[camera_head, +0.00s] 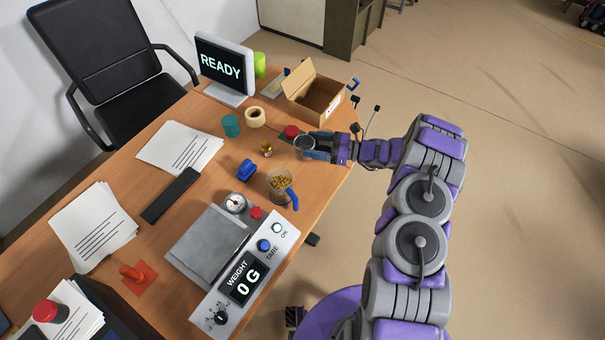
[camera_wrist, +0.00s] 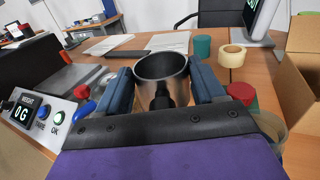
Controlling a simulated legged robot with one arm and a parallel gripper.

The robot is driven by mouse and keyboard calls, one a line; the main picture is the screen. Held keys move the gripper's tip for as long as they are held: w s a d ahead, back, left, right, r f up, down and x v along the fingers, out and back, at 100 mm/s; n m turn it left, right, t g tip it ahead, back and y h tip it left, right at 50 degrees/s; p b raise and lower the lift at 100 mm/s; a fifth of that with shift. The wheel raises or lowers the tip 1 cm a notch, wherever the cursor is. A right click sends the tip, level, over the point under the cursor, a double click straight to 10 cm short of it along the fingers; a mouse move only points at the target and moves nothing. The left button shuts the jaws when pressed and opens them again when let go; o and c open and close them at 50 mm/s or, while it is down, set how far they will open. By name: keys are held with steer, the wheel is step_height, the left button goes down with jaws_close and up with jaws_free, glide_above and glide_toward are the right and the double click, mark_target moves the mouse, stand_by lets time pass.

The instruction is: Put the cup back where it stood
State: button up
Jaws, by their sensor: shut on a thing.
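A grey metal cup (camera_wrist: 161,67) is between the two blue fingers of my gripper (camera_wrist: 160,82) in the wrist view. The fingers press on its sides, its open mouth faces up and it looks roughly upright. In the head view the cup (camera_head: 303,146) is at the table's right edge, and my gripper (camera_head: 312,149) reaches it from the right. I cannot tell whether its base touches the table.
The scale (camera_head: 209,245) reads 0 G. A clear jug (camera_head: 280,185) of golden pieces, a blue object (camera_head: 246,169) and a small brass weight (camera_head: 266,149) stand nearby. The monitor (camera_head: 223,67) reads READY.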

steer(key=shift+s+a+f, duration=0.1)
steer(key=shift+a+f, duration=0.2)
steer(key=shift+f, duration=0.45)
step_height(320, 180, down, 9)
steer(key=shift+f+b, duration=0.15)
steer(key=shift+b, duration=1.05)
steer(key=o, duration=1.6)
